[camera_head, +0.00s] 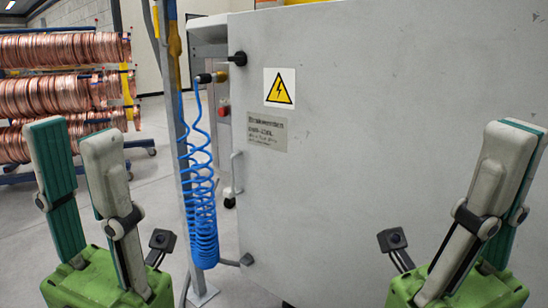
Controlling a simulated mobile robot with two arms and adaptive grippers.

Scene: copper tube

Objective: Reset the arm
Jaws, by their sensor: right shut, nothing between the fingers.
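My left gripper (73,142) is at the lower left, pointing up, with its two fingers spread and nothing between them. My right gripper (516,142) is at the lower right, also pointing up. Its fingers are together and empty, one largely hiding the other. Both grippers have green bodies and grey fingers with dark green pads. Neither appears to touch anything.
A large grey cabinet (375,110) with a yellow warning sign (279,88) fills the middle and right. A blue coiled hose (203,230) hangs beside a metal post (170,120). Copper tube coils (60,93) sit on a rack at the left. Grey floor shows between.

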